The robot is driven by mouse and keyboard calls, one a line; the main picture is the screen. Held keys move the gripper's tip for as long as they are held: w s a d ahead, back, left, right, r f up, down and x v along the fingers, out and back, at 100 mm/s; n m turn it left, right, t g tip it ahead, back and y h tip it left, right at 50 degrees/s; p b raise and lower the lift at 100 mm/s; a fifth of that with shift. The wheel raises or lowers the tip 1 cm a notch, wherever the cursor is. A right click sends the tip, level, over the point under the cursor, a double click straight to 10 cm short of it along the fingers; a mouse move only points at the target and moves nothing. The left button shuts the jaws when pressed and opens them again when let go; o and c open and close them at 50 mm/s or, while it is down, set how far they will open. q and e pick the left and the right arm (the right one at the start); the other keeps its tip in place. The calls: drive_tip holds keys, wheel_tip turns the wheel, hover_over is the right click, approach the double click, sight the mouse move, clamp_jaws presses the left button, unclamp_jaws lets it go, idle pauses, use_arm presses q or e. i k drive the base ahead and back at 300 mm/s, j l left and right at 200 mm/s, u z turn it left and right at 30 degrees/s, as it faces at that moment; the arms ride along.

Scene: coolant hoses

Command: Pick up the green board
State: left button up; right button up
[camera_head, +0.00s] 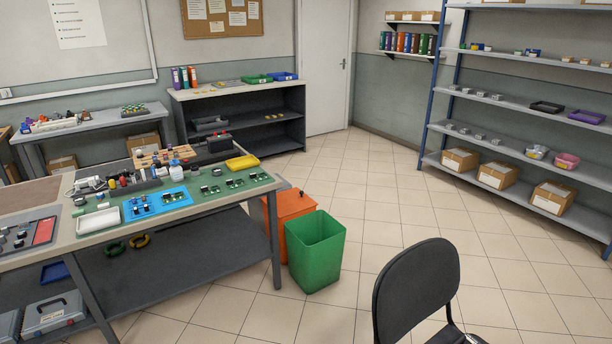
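A small dark green board-like piece (133,110) with pale marks lies on the grey side table (90,124) at the back left. It is too small to make out in detail. A larger flat green mat (207,196) lies along the front workbench, with a blue tray and several small dark parts on it. I cannot tell for sure which of these is the green board. Neither of my grippers is in view.
The front workbench (190,212) fills the left, crowded with parts. A green bin (315,250) and an orange bin (290,208) stand at its right end. A black chair (415,290) stands at the front. The tiled floor (385,195) between bins and right shelf (520,177) is clear.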

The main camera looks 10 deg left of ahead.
sight(254, 177)
drive_tip(key=i+j+z, duration=0.35)
drive_tip(key=j+z, duration=0.2)
drive_tip(key=i+j+z, duration=0.1)
drive_tip(key=j+z, duration=0.15)
drive_tip(key=j, duration=0.2)
drive_tip(key=i+j+z, duration=0.1)
drive_tip(key=j+z, duration=0.15)
drive_tip(key=j, duration=0.1)
